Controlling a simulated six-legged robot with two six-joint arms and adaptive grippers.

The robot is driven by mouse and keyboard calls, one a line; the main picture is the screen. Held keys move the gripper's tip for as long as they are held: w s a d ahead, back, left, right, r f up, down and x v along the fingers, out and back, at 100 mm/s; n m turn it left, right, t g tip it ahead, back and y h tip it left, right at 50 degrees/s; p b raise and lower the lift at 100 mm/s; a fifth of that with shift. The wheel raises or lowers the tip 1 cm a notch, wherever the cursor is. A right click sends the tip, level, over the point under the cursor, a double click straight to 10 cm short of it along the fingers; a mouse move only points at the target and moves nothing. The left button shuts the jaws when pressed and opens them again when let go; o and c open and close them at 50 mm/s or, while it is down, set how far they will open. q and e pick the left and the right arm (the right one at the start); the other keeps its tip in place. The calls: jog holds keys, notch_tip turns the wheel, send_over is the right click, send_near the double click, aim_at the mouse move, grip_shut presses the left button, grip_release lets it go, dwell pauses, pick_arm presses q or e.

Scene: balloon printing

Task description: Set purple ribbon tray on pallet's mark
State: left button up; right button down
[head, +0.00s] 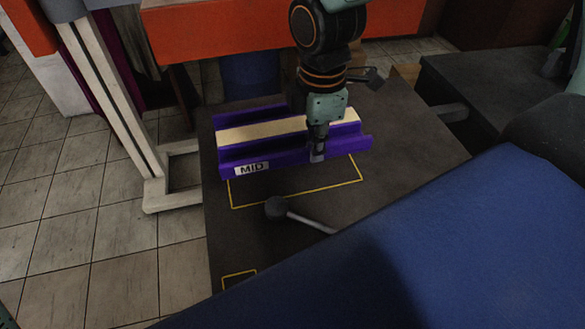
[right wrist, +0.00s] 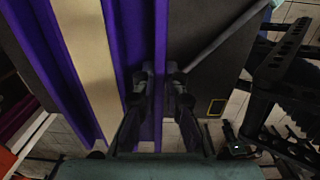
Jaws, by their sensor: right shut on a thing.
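The purple ribbon tray (head: 290,142) has a long cream strip along its middle and a "MID" label on its near side. It lies across the far part of a yellow outlined mark (head: 300,198) on the dark pallet top (head: 400,150). The near part of the outline is uncovered. I cannot tell if the tray touches the surface. My right gripper (head: 317,150) points down and is shut on the tray's near wall, right of its middle. In the right wrist view the purple wall (right wrist: 158,125) runs between the two fingers (right wrist: 160,85). My left gripper is not in view.
A grey rod with a round knob (head: 276,207) lies near the mark. Another yellow outline (head: 239,279) is at the pallet's front left. A large blue surface (head: 400,250) covers the lower right. A pale upright post (head: 110,95) stands left, and an orange beam (head: 215,35) crosses behind.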

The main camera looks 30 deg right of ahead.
jog(key=b, duration=0.2)
send_over(313, 190)
jog(key=f, duration=0.5)
jog(key=shift+d+f, duration=0.1)
jog(key=shift+d, duration=0.1)
jog(key=shift+f, duration=0.4)
jog(key=shift+a+f, duration=0.4)
jog(key=f, duration=0.2)
jog(key=f+b, duration=0.1)
jog(key=shift+d+f, duration=0.15)
jog(key=shift+d, duration=0.15)
jog(key=shift+a, duration=0.1)
jog(key=shift+a, duration=0.15)
jog(key=c, duration=1.4)
grip_release()
